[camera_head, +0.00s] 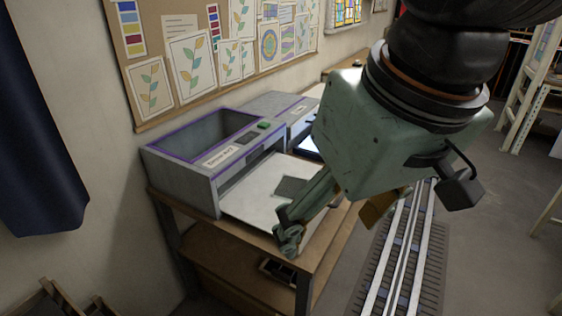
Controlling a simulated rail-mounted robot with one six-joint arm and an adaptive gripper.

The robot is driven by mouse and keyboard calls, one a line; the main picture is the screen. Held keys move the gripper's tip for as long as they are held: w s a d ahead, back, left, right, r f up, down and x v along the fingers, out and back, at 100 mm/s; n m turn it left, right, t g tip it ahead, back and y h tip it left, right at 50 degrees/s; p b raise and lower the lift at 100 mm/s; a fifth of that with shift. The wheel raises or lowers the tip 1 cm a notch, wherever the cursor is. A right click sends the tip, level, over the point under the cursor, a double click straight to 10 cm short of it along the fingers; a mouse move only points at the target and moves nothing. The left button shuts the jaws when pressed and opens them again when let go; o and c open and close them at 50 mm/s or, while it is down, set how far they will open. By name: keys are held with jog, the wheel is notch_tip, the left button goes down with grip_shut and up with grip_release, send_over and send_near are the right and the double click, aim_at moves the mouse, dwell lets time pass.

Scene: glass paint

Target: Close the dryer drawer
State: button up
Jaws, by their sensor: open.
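The dryer (180,163) is a grey box with purple trim and a white label, standing on a wooden bench by the wall. Its drawer (252,195) is a flat pale tray that sticks out of the front slot toward the right, so it stands open. A dark grey-green flat square (290,187) shows on the tray, partly behind my gripper. My gripper (290,238) is open and empty at the outer front edge of the drawer. Its fingers hide part of that edge, and I cannot tell whether they touch it.
The wooden bench (240,258) has a lower shelf with a dark item on it. A second grey unit with purple trim (290,107) stands behind the dryer. A rail (400,250) runs along the floor at right. A pinboard with leaf drawings (190,65) hangs above.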

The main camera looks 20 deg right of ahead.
jog(key=shift+w+a+f+m+g, duration=0.1)
jog(key=shift+w+f+m+g, duration=0.25)
jog(key=shift+w+m+g, duration=0.1)
jog(key=c, duration=0.8)
jog(key=w, duration=0.1)
jog(key=w+f+m+g+y, duration=0.1)
jog(key=m, duration=0.1)
jog(key=shift+w+a+f+g+y, duration=0.1)
jog(key=shift+w+f+g+y, duration=0.2)
jog(key=shift+w+g, duration=0.1)
grip_shut()
jog(key=w+d+f+m+t+y+p, duration=0.1)
jog(key=w+d+f+m+y, duration=0.55)
jog(key=w+d, duration=0.35)
jog(key=w+d+f+m+t+y+p, duration=0.15)
jog(key=w+d+f+m+y, duration=0.5)
jog(key=w, duration=0.65)
jog(key=d+f+m+t+h, duration=0.2)
jog(key=d+f+m+t, duration=0.3)
jog(key=d, duration=0.8)
jog(key=d+f+m+t+h, duration=0.2)
jog(key=d+f+m+t, duration=0.4)
jog(key=d+f, duration=0.6)
jog(key=shift+d+m, duration=0.85)
jog(key=shift+d, duration=0.25)
jog(key=shift+w, duration=0.1)
